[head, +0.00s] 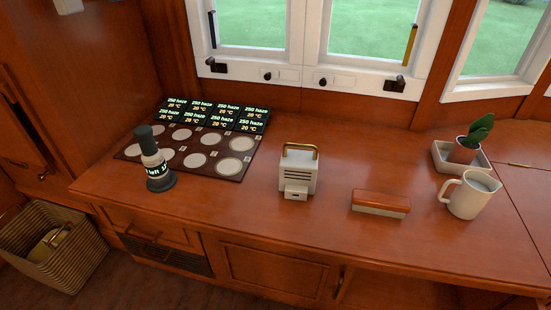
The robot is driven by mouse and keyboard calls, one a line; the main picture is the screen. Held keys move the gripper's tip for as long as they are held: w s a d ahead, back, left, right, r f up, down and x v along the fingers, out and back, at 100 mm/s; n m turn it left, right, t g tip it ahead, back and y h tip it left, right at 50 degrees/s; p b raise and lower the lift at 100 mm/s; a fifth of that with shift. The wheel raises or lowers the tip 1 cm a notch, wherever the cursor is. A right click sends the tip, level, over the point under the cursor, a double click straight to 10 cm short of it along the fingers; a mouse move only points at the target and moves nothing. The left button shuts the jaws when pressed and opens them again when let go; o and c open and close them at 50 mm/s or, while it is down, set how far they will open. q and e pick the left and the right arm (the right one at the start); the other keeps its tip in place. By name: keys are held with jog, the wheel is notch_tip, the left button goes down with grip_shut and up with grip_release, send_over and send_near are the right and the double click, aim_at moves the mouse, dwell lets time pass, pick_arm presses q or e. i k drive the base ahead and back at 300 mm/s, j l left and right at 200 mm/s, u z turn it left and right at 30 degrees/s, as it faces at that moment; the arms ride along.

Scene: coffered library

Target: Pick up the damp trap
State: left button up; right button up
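The damp trap appears to be the small cream box (297,174) with dark vent slots and a brass carrying handle on top. It stands upright near the middle of the wooden counter (240,208). A small block with a dark slot juts from its lower front. Nothing touches its handle. Neither of my grippers shows in the head view.
Left of the box are a board with round pale pads and lit displays (195,140) and a dark-topped bottle-like device (153,160). To the right are a brush-like block (380,204), a white jug (467,195) and a potted plant (468,145). A basket (50,245) stands on the floor.

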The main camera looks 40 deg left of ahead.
aim_at(298, 170)
jog(key=u, duration=0.85)
